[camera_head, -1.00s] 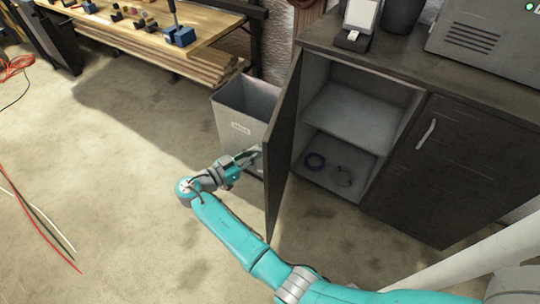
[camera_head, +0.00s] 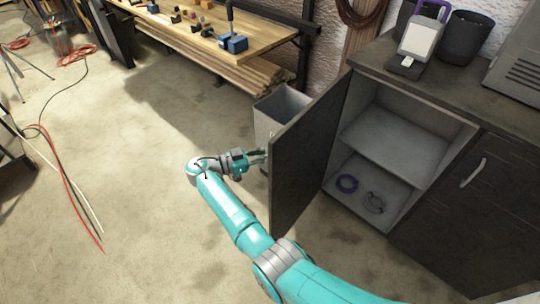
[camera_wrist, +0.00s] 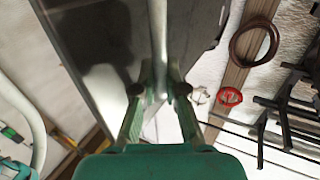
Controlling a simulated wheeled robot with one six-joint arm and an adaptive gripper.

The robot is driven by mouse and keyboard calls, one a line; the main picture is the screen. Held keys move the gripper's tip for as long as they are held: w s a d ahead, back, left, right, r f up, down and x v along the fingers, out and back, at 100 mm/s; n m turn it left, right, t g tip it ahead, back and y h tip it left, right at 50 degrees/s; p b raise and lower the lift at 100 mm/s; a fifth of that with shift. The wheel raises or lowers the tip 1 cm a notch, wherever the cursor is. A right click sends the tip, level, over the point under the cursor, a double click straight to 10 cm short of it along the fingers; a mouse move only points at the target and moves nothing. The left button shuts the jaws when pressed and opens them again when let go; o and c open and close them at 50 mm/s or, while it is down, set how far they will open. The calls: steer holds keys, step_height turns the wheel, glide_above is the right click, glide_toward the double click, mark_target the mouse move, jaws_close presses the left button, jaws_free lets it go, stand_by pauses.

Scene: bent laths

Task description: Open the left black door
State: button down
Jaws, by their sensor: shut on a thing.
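The left black door (camera_head: 308,155) of the cabinet stands wide open in the head view, swung out to the left. Its inside face is turned away from my arm's wrist. My gripper (camera_head: 262,154) is at the door's outer side, near its free edge. In the wrist view my gripper's fingers (camera_wrist: 160,95) are closed around a pale metal bar handle (camera_wrist: 159,45) on the door's dark face (camera_wrist: 100,45). In the head view the handle is mostly hidden by the gripper and door.
The right door (camera_head: 465,215) is shut. A grey bin (camera_head: 280,108) stands close behind the gripper. A workbench (camera_head: 215,35) is behind. Cables (camera_head: 75,190) lie on the open floor at left.

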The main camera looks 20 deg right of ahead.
stand_by(0.4)
steer(key=c, duration=1.2)
jaws_free()
steer(key=shift+w, duration=0.1)
steer(key=a, duration=0.7)
steer(key=shift+w+a, duration=0.25)
steer(key=shift+w, duration=0.05)
